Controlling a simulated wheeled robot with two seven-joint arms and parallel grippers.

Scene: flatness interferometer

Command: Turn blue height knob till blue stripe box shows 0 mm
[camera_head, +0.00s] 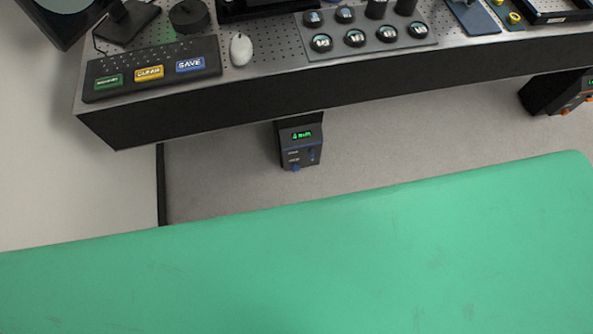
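A small black box (291,152) hangs below the front edge of the dark optical bench, near the middle of the view. It has a lit green display (302,135) whose text is too small to read surely. A blue knob (295,168) sits low on its front, and a smaller dark blue control is at its right side. A blue stripe cannot be made out clearly. Neither of my grippers is in view.
A wide green surface (300,265) fills the foreground, with grey floor between it and the bench (300,95). Another black box (552,94) with orange knobs is at the right edge. On the bench are a button panel (152,90), a white mouse (241,49) and a lens tray (372,50).

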